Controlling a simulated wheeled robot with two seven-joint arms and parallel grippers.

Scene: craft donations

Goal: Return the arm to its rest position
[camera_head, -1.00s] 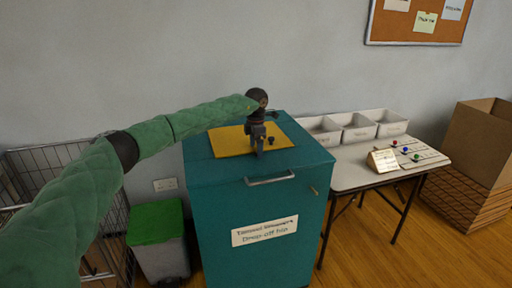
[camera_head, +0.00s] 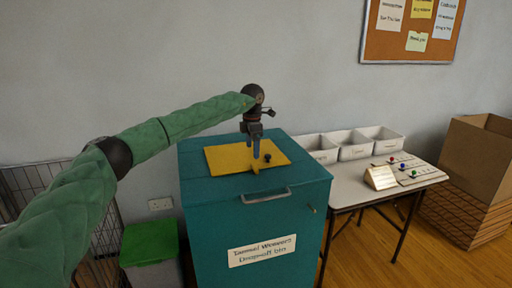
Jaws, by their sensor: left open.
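My left arm, in a green sleeve, reaches in from the left in the head view. Its gripper (camera_head: 256,154) points down over the yellow panel (camera_head: 226,159) on top of the teal drop-off bin (camera_head: 255,213). The gripper is open, and I see nothing held in it. Whether the fingertips touch the panel I cannot tell. My right gripper is out of view.
A table (camera_head: 350,192) with white trays (camera_head: 355,145) and a small sign (camera_head: 380,177) stands right of the bin. A cardboard box (camera_head: 476,155) is at far right. A green-lidded bin (camera_head: 149,241) and a wire cage (camera_head: 30,178) are at left.

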